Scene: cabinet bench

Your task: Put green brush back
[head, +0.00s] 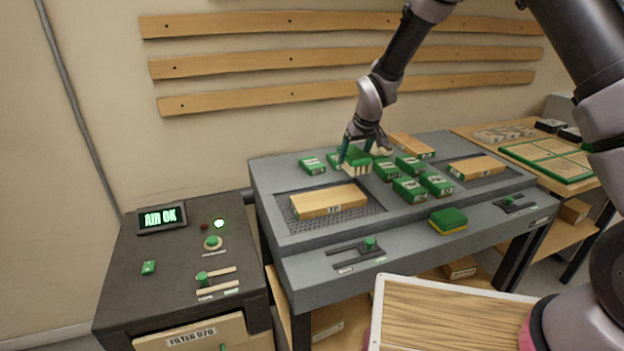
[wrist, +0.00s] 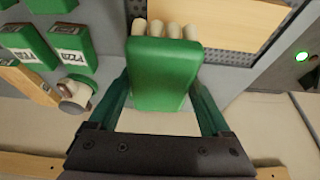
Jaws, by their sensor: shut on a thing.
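My gripper (wrist: 160,108) is shut on the green brush (wrist: 163,72), a green block with a row of pale bristles, with one teal finger on each side of it. In the head view the brush (head: 355,159) is at the back of the grey bench (head: 268,178), bristles facing down toward the front. I cannot tell whether its bristles touch the bench. Several green labelled blocks (head: 410,188) stand just right of it.
A wooden board (head: 325,200) lies on a mesh panel in front of the brush, and another (head: 476,167) lies at the right. A green and yellow sponge (head: 448,219) is on the front ledge. A dark control box (head: 185,250) reading AIR OK stands left. A green-framed tray (head: 555,160) is far right.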

